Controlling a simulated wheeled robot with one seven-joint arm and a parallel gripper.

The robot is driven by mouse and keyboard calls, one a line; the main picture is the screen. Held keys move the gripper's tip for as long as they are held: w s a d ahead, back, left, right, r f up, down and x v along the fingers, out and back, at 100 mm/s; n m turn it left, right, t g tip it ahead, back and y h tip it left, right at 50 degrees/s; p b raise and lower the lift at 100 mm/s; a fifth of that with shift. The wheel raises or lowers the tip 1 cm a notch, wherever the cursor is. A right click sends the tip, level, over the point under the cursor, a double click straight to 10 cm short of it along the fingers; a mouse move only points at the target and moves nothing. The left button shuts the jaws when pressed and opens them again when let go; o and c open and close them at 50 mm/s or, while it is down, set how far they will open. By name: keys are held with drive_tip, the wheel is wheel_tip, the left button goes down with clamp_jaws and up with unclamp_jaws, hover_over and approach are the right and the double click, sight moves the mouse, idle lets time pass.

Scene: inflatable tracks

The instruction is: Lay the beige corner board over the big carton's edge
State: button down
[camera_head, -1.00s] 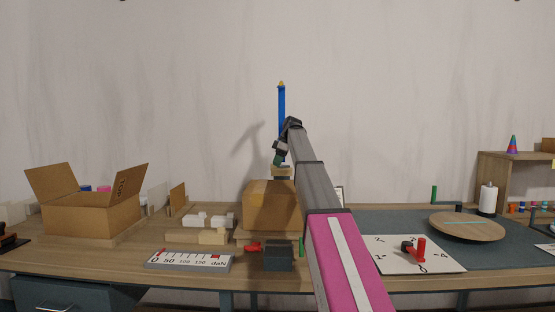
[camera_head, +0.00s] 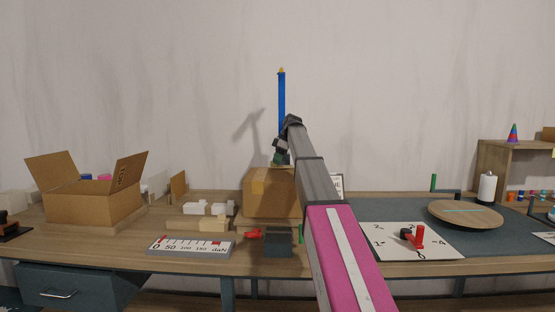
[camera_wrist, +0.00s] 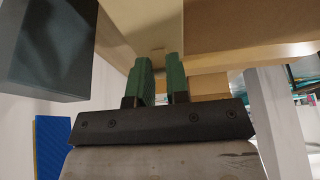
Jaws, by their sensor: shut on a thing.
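The big carton (camera_head: 262,206), brown with a lighter tape strip, stands closed on the bench at the centre. My gripper (camera_head: 281,159) is just above the carton's top. It is shut on the beige corner board (camera_head: 279,167), of which only a thin pale strip shows at the top of the carton. In the wrist view my green fingers (camera_wrist: 160,80) are close together, with a beige surface (camera_wrist: 145,30) at their tips. A large tan face, probably the carton (camera_wrist: 250,22), fills the upper right. Whether the board touches the carton's edge I cannot tell.
An open carton (camera_head: 95,203) stands at left. White blocks (camera_head: 205,209) and a scale plate (camera_head: 190,246) lie between. A blue post (camera_head: 282,105) rises behind. A dial board (camera_head: 410,241) and round board (camera_head: 465,215) lie right.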

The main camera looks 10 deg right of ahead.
drive_tip(key=c, duration=1)
unclamp_jaws()
drive_tip(key=v, duration=1)
drive_tip(key=shift+d+r, duration=0.2)
drive_tip(key=shift+r, duration=0.2)
